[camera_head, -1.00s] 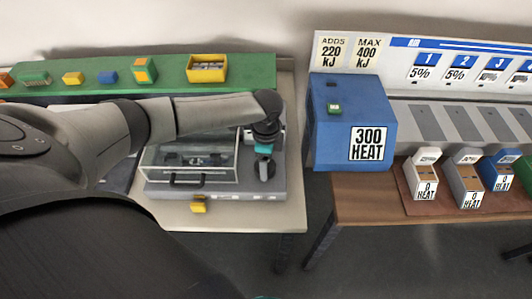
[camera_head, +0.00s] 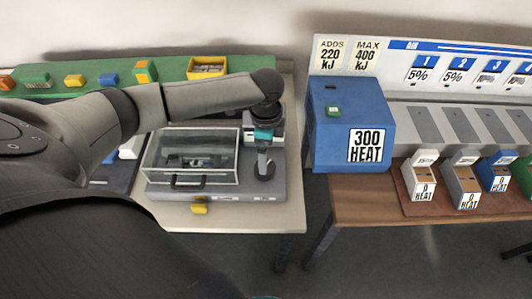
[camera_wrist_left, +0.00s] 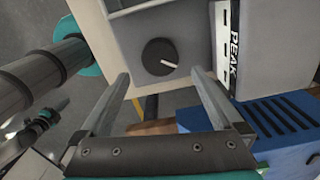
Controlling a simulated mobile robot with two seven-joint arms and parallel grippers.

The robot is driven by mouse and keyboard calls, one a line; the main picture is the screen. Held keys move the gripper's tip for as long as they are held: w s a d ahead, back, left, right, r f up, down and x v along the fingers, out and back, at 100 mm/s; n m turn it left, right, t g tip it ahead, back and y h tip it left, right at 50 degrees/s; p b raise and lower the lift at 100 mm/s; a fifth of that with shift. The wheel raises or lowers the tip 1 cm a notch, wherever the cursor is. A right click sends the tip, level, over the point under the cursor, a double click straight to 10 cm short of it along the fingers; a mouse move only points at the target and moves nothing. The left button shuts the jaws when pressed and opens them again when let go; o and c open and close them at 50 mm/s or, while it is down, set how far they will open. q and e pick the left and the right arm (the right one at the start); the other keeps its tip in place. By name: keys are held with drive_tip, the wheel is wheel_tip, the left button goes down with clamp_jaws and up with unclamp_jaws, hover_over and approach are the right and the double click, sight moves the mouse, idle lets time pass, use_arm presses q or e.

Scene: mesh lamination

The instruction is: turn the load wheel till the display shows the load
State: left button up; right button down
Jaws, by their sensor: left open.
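In the head view my left gripper (camera_head: 264,160) points down at the right end of the grey machine (camera_head: 225,190) with the clear cover (camera_head: 200,150). The display's reading cannot be made out. A panel marked PEAK (camera_wrist_left: 230,50) stands to the right of the knob. My right gripper is not in view.
A blue box marked 300 HEAT (camera_head: 345,125) stands on the brown table right of the machine, across a gap. A green shelf (camera_head: 125,78) with small coloured blocks and a yellow tray runs behind. A yellow piece (camera_head: 200,208) is at the machine's front.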

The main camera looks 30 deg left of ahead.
use_arm(q)
wheel_tip(320, 180, up, 9)
drive_tip(key=shift+r+p, duration=0.15)
drive_tip(key=shift+p, duration=0.3)
idle(0.3)
